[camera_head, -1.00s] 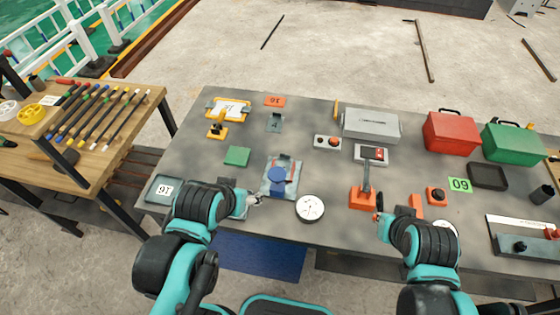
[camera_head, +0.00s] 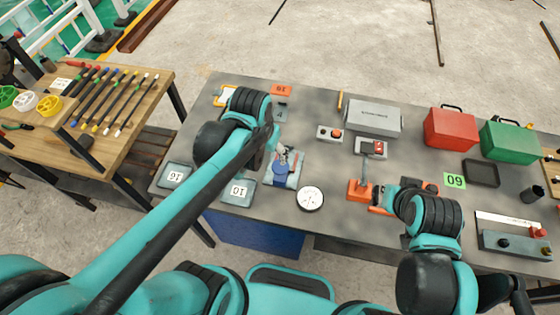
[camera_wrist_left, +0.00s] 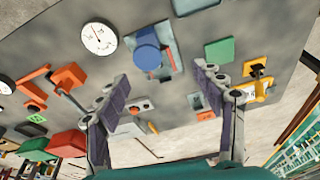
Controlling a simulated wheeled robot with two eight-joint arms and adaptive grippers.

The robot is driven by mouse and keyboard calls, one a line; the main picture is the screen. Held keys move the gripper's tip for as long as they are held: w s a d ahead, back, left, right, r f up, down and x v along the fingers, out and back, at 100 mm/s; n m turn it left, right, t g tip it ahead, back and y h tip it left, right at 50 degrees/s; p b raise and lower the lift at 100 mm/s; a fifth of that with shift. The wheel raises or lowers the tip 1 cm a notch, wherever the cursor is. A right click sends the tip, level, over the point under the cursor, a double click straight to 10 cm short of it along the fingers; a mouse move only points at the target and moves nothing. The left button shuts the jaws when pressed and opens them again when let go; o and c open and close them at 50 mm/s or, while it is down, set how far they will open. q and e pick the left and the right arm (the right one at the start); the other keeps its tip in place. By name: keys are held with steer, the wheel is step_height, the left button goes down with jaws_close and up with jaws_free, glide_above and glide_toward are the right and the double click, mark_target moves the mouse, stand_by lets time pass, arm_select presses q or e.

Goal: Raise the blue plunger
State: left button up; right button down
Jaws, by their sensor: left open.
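The blue plunger (camera_head: 281,171) stands on a grey-and-blue base plate (camera_head: 294,178) near the front middle of the table. In the left wrist view its round blue top (camera_wrist_left: 147,48) shows at the upper middle, just beyond the fingertips. My left gripper (camera_head: 284,150) is over the back part of that plate, partly hidden by my left arm. In the wrist view the left gripper (camera_wrist_left: 160,76) is open, with its two fingers apart and nothing between them. My right gripper (camera_head: 379,196) is beside the orange lever base (camera_head: 358,190); its jaws are too small to read.
A round white gauge (camera_head: 310,198) lies right of the plunger. A grey lever (camera_head: 365,168) stands on the orange base. Red (camera_head: 450,128) and green (camera_head: 510,142) boxes stand at the back right. A green square pad (camera_wrist_left: 218,50) lies near the left gripper.

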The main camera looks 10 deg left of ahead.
mark_target(280, 167)
arm_select(q)
steer(key=w+d+f+g, duration=0.2)
steer(key=w+f, duration=0.1)
steer(key=shift+w+d+f+m, duration=0.1)
steer(key=shift+d+f+m, duration=0.05)
steer(key=shift+d+m, duration=0.2)
steer(key=shift+d+f+g, duration=0.1)
steer(key=shift+f+g, duration=0.2)
steer(key=shift+f, duration=0.25)
step_height(280, 167, down, 8)
steer(key=shift+r+b, duration=0.2)
steer(key=shift+b, duration=0.75)
